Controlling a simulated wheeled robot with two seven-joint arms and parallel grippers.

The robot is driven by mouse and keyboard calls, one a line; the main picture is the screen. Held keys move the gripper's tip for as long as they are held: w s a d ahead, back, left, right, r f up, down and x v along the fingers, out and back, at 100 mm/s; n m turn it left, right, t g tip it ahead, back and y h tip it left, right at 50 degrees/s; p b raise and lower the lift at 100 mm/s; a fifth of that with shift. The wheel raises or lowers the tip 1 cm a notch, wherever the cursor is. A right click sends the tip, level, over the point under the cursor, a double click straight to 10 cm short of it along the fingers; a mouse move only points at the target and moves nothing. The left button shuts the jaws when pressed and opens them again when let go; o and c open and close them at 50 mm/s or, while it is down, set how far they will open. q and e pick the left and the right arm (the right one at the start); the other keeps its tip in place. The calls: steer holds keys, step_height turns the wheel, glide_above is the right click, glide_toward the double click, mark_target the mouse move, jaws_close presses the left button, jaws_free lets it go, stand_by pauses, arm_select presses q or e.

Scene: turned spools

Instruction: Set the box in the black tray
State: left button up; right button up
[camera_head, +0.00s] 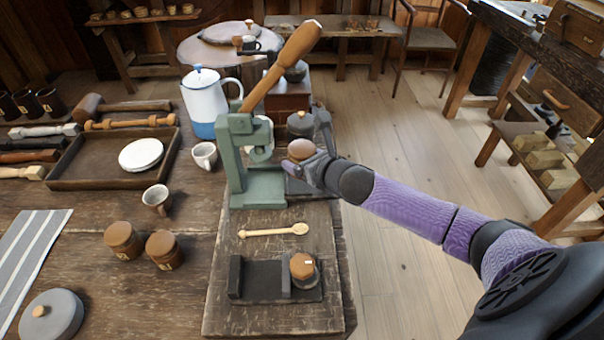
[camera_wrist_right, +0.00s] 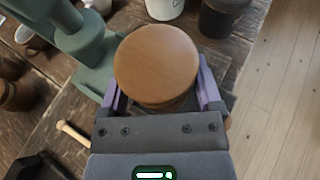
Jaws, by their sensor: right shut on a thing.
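My right gripper (camera_head: 303,165) is shut on a round wooden box (camera_head: 299,149). In the right wrist view the box (camera_wrist_right: 157,62) shows its smooth, flat brown top between the two purple-edged fingers (camera_wrist_right: 160,95). The box is beside the green press, toward the far end of the worn board. A black tray (camera_head: 258,279) lies on the near end of the board. Its left part is empty, and an orange-brown faceted piece (camera_head: 302,267) on a dark round base stands at its right. Another dark flat piece under my gripper is mostly hidden. My left gripper is not in view.
The green press (camera_head: 243,150) with its long wooden handle (camera_head: 284,62) stands close left of my gripper. A wooden spoon (camera_head: 274,230) lies between press and black tray. Two lidded brown jars (camera_head: 124,240) stand left of the board. Open floor lies right.

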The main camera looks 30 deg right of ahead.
step_height(320, 180, down, 3)
steer(key=shift+f+b, duration=0.2)
steer(key=shift+b, duration=0.5)
steer(key=shift+r, duration=0.15)
steer(key=o, duration=1)
steer(key=shift+o, duration=0.2)
steer(key=shift+s+r+p, duration=0.2)
steer(key=shift+s+p, duration=0.15)
steer(key=shift+p, duration=0.05)
arm_select(q)
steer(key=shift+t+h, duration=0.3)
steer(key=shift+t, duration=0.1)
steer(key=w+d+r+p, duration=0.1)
steer(key=p, duration=0.1)
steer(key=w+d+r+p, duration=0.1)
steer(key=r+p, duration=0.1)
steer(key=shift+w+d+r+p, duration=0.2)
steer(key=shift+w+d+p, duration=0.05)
steer(key=shift+p, duration=0.1)
arm_select(e)
steer(key=v, duration=1.1)
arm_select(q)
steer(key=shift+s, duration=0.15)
arm_select(e)
steer(key=shift+s, duration=0.1)
